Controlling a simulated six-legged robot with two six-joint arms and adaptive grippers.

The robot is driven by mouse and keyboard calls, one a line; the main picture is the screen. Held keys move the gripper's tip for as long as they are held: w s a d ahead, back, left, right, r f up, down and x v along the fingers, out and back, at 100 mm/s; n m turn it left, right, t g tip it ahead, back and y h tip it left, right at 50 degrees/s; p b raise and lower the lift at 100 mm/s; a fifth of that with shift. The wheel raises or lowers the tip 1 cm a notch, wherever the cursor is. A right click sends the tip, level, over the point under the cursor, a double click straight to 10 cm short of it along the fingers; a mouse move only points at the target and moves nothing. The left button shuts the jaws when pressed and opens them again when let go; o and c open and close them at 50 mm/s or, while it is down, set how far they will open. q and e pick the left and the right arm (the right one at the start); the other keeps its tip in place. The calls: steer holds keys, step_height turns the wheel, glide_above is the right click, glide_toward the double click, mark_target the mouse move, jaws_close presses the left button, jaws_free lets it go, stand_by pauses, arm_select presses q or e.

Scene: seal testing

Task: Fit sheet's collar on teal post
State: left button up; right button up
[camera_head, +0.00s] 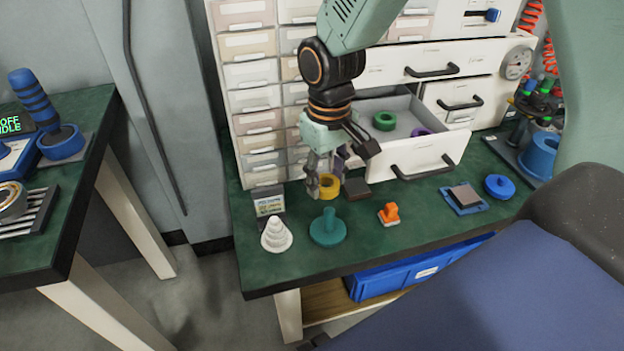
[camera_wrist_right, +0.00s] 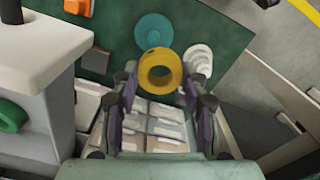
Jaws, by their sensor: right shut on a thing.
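The teal post (camera_head: 328,228) stands upright on a round base on the green bench; its disc also shows in the wrist view (camera_wrist_right: 153,30). My right gripper (camera_head: 325,183) is shut on a yellow collar (camera_head: 329,187), whose open hole shows in the wrist view (camera_wrist_right: 160,71). The collar is apart from the post, just behind it in the head view. A small sheet (camera_head: 268,201) with lines of text stands at the bench's left side, too small to read. A green collar (camera_head: 384,121) and a purple collar (camera_head: 420,132) lie in the open drawer. My left gripper is not in view.
A white stepped cone (camera_head: 276,235) stands left of the post. An orange piece (camera_head: 389,213) is to the right, and a dark block (camera_head: 357,188) lies behind. The open drawer (camera_head: 425,155) juts over the bench. A blue knob (camera_head: 499,186) is farther right.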

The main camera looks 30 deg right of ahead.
mark_target(330, 210)
steer(key=shift+d+f+b, duration=0.4)
steer(key=shift+d+f, duration=0.25)
steer(key=shift+f, duration=0.05)
steer(key=shift+f+b, duration=0.55)
steer(key=shift+b, duration=0.1)
steer(key=shift+w, duration=0.1)
steer(key=shift+f+b, duration=0.55)
steer(key=shift+f, duration=0.85)
steer(key=shift+f, duration=0.35)
steer(key=o, duration=1.4)
steer(key=shift+o, duration=0.2)
